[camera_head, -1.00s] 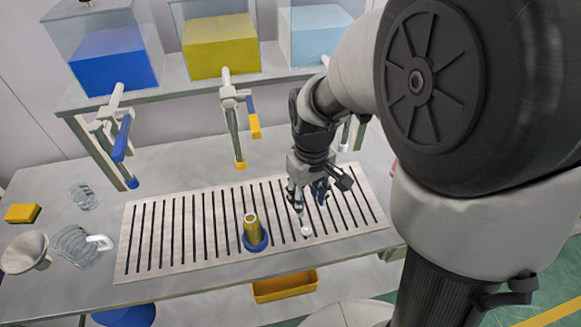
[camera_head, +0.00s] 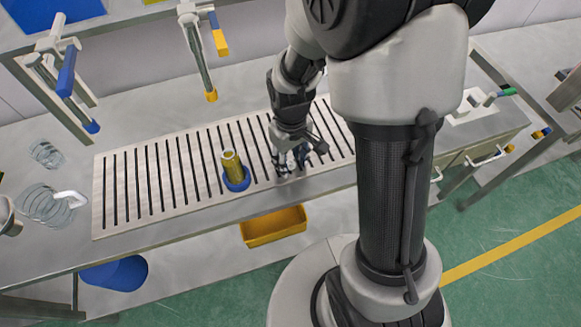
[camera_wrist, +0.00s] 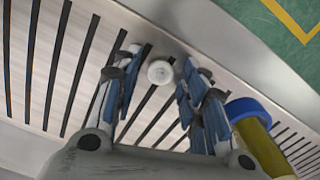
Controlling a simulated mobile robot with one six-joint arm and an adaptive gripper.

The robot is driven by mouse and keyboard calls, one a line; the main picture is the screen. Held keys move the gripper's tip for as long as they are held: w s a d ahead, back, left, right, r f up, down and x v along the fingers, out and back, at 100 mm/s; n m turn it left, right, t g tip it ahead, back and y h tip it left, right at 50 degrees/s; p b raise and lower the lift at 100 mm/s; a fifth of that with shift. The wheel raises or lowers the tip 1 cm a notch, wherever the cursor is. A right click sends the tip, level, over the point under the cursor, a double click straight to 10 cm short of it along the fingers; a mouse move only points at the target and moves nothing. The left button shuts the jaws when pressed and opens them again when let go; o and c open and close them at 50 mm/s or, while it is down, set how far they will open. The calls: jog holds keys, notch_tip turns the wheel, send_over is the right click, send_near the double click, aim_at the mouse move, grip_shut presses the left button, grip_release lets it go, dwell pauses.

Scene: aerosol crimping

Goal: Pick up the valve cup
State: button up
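The valve cup (camera_wrist: 160,72) shows in the wrist view as a small white round piece with a raised middle, on the slatted board (camera_head: 134,193). In the wrist view my gripper (camera_wrist: 162,64) is open, with one blue-padded finger on each side of the cup and a gap to each. I cannot tell how high the fingertips are above the board. In the head view my gripper (camera_head: 291,160) is low over the board's front right part, and it hides most or all of the cup.
A yellow bin (camera_head: 272,227) is below the table's front edge.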

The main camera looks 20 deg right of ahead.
jog(key=shift+f, duration=0.15)
jog(key=c, duration=0.6)
